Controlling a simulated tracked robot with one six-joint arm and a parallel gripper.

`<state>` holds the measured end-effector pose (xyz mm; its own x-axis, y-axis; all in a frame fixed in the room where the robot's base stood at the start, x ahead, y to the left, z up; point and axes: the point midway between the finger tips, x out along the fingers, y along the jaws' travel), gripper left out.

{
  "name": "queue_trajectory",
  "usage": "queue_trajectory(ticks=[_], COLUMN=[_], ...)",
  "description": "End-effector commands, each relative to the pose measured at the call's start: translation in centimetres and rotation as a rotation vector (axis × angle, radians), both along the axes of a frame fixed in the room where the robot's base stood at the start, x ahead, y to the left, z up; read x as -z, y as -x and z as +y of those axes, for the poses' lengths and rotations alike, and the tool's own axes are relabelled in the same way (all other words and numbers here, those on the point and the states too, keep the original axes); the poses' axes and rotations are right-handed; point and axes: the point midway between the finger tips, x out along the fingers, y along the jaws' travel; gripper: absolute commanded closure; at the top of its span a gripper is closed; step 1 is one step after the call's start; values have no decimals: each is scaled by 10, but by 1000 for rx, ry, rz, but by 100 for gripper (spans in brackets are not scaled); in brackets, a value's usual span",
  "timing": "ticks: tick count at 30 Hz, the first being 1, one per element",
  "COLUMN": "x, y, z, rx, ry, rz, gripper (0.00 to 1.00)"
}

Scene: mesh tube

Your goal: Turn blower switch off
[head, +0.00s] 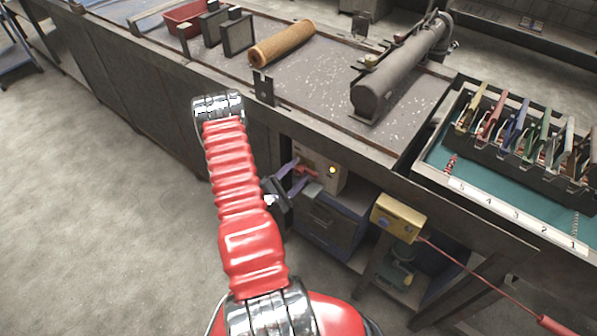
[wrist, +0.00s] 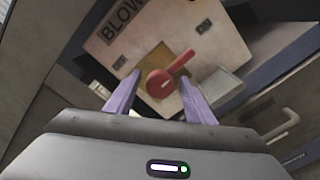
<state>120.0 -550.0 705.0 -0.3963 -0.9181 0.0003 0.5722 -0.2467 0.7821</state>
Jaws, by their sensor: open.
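The blower switch is a red rotary handle (wrist: 166,84) on a pale panel (wrist: 225,52), under a partly cut-off label starting "BLOW" (wrist: 121,22). Its lever points to the upper right in the wrist view. In the head view my gripper (head: 296,174) reaches the panel from the left.
The panel sits beneath the workbench (head: 300,90), above a dark blue cabinet (head: 325,222). A yellow box (head: 398,217) with a red cable hangs to the right. A mesh roll (head: 282,43) and a grey cylinder (head: 395,75) lie on the bench. The floor at left is clear.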

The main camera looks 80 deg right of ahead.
Motion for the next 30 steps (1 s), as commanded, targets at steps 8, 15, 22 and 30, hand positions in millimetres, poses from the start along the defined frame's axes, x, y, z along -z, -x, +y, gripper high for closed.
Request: queue_trajectory(ticks=[8, 15, 22, 30], x=[0, 0, 0, 0], y=[2, 2, 2, 3], z=[-6, -6, -5, -5], rx=[0, 0, 0, 1], ry=[0, 0, 0, -1], rz=[1, 1, 1, 1], gripper=[51, 59, 75, 92])
